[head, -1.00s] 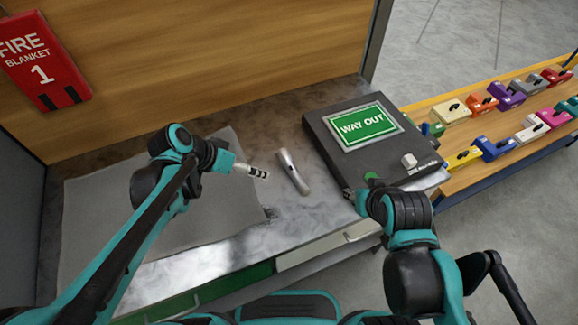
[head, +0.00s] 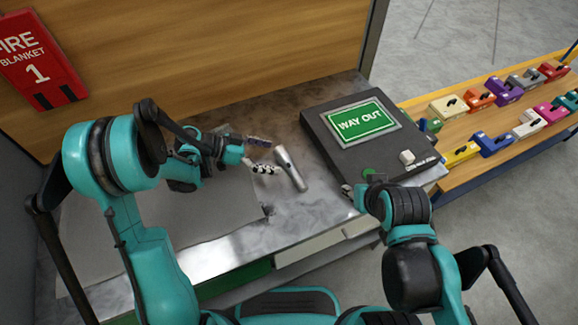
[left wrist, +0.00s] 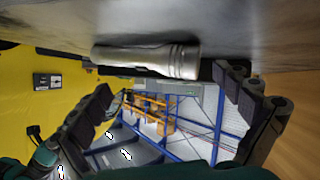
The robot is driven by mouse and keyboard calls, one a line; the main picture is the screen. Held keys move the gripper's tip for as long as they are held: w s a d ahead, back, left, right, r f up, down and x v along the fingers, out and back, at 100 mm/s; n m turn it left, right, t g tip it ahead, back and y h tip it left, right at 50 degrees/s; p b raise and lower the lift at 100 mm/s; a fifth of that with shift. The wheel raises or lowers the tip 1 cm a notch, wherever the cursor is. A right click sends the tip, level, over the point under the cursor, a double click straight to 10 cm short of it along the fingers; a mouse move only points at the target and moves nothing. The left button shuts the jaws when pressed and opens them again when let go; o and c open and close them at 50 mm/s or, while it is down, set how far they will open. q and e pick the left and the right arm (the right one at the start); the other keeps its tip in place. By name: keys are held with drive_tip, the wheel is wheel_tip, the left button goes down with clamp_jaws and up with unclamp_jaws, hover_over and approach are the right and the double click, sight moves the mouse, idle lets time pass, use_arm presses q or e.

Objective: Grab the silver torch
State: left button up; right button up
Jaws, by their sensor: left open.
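The silver torch (head: 291,168) lies on the worn grey bench top, left of the black WAY OUT box. In the left wrist view the torch (left wrist: 148,58) lies across the top, beyond and between the spread fingers. My left gripper (head: 265,155) is open, just left of the torch, with its fingers pointing at it. There is no visible contact. My right gripper (head: 360,190) is low at the front edge of the black box, partly hidden by its own arm, so its jaws cannot be made out.
The black box (head: 325,130) with a green WAY OUT sign stands close right of the torch. A grey sheet (head: 225,215) covers the bench's left part. A wooden panel (head: 220,60) rises behind. Several coloured blocks sit on a rack (head: 470,175) at the right.

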sight(286, 159)
use_arm(q)
drive_tip(key=b+x, duration=0.1)
drive_tip(key=x, duration=0.2)
drive_tip(key=shift+d+f, duration=0.1)
drive_tip(key=shift+d, duration=0.25)
clamp_jaws()
